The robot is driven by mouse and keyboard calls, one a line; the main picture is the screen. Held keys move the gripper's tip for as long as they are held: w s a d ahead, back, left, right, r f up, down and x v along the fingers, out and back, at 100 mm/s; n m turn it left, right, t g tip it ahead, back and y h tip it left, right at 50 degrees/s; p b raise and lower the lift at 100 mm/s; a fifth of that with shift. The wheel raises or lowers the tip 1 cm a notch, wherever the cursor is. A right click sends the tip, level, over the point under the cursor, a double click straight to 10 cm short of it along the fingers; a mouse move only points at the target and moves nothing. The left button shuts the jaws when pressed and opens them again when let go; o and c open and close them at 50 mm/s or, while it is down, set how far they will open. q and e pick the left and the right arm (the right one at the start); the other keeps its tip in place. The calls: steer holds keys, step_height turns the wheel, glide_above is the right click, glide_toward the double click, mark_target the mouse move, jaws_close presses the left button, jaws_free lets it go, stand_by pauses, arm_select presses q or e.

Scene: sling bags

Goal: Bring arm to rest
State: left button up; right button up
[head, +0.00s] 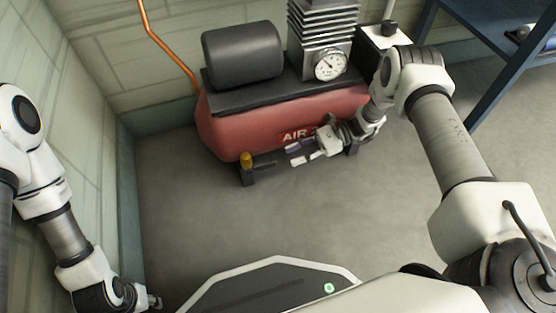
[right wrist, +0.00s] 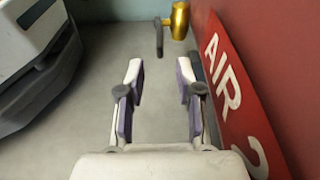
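My right gripper (head: 294,155) is in front of the red air compressor (head: 240,128), low beside its tank. In the right wrist view its two fingers (right wrist: 160,72) are apart with bare floor between them, so it is open and empty. The tank's red side with the AIR lettering (right wrist: 228,92) is close to the right finger; I see no grip on it. My left gripper (head: 154,301) is at the lower left edge of the head view, low near the wall. It is small and partly cut off, so its opening is unclear.
A yellow-topped fitting (head: 246,160) stands at the compressor's front left foot; it also shows ahead of the fingers in the right wrist view (right wrist: 180,20). A blue shelf frame (head: 500,88) stands at right. The grey floor (head: 200,220) in the middle is clear.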

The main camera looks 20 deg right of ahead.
steer(key=v, duration=0.4)
steer(key=shift+d, duration=0.15)
steer(key=s+a+f+n+g+h+p, duration=0.1)
steer(key=s+f+n+g+h+p, duration=0.2)
steer(key=s, duration=0.4)
steer(key=s+a+f+n+g+h+p, duration=0.1)
steer(key=s+a+f+g+h, duration=0.2)
steer(key=s, duration=0.5)
steer(key=s+d+r+n+t+h+p, duration=0.1)
steer(key=s+d+r+n+h+p, duration=0.15)
steer(key=s+n+h, duration=0.2)
steer(key=s+d+r+n+t+h+p, duration=0.1)
steer(key=s+d+n+h+p, duration=0.1)
steer(key=s+d+n+h, duration=0.25)
steer(key=s+a+r+n+t+p, duration=0.1)
steer(key=r+n+t+p, duration=0.1)
steer(key=r+p, duration=1.8)
steer(key=s+a+r+n+t+p, duration=0.1)
steer(key=a+r+n+t+p, duration=0.1)
steer(key=r+p, duration=1.8)
step_height(320, 180, up, 5)
steer(key=shift+s+a+f+n, duration=0.15)
steer(key=shift+s+a+n, duration=0.05)
steer(key=shift+a+n, duration=0.15)
